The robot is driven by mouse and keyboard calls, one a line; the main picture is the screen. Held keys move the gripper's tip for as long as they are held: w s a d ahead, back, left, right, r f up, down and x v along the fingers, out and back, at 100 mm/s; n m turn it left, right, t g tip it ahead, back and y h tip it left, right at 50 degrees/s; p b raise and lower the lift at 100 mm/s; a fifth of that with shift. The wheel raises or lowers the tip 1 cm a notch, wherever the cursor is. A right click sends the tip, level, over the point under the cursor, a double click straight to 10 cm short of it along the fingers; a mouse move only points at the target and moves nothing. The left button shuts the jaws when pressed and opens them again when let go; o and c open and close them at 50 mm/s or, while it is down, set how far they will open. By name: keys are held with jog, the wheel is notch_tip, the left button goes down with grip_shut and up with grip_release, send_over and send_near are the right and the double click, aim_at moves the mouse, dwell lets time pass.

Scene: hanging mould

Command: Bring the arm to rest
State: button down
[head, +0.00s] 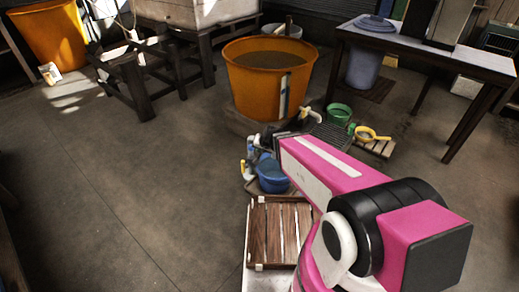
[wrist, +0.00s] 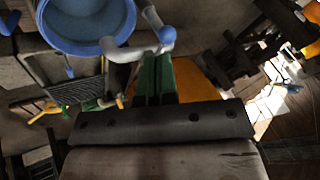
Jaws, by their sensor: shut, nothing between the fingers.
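My pink arm (head: 340,165) reaches from the lower right towards the middle in the head view. Its far end is close to the blue bucket (head: 271,175) and the dark rack. The gripper itself is hard to make out there. In the wrist view, my gripper (wrist: 157,75) shows as two narrow dark green fingers side by side, shut and empty, above a dark bar. The blue bucket (wrist: 88,28) is at the upper left, and a pale bent pipe (wrist: 140,47) passes close to the fingertips. I cannot tell whether they touch.
A large orange tub (head: 270,82) stands behind the arm's end. A slatted wooden tray (head: 279,232) lies in front of the bucket. A green bowl (head: 339,113) and yellow strainer (head: 370,133) are to the right. A dark table (head: 430,55) stands back right. The left floor is clear.

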jog(key=s+d+r+g+h, duration=0.2)
jog(key=s+d+r, duration=0.1)
jog(key=d, duration=0.8)
jog(key=s+d+r+n+g+h, duration=0.1)
jog(key=s+d+r+g+h, duration=0.1)
jog(key=d, duration=0.8)
notch_tip(320, 180, up, 2)
jog(key=s+g, duration=0.1)
jog(key=s, duration=0.1)
jog(key=shift+s+d+r, duration=0.15)
jog(key=shift+s+d, duration=0.2)
jog(key=shift+d, duration=0.05)
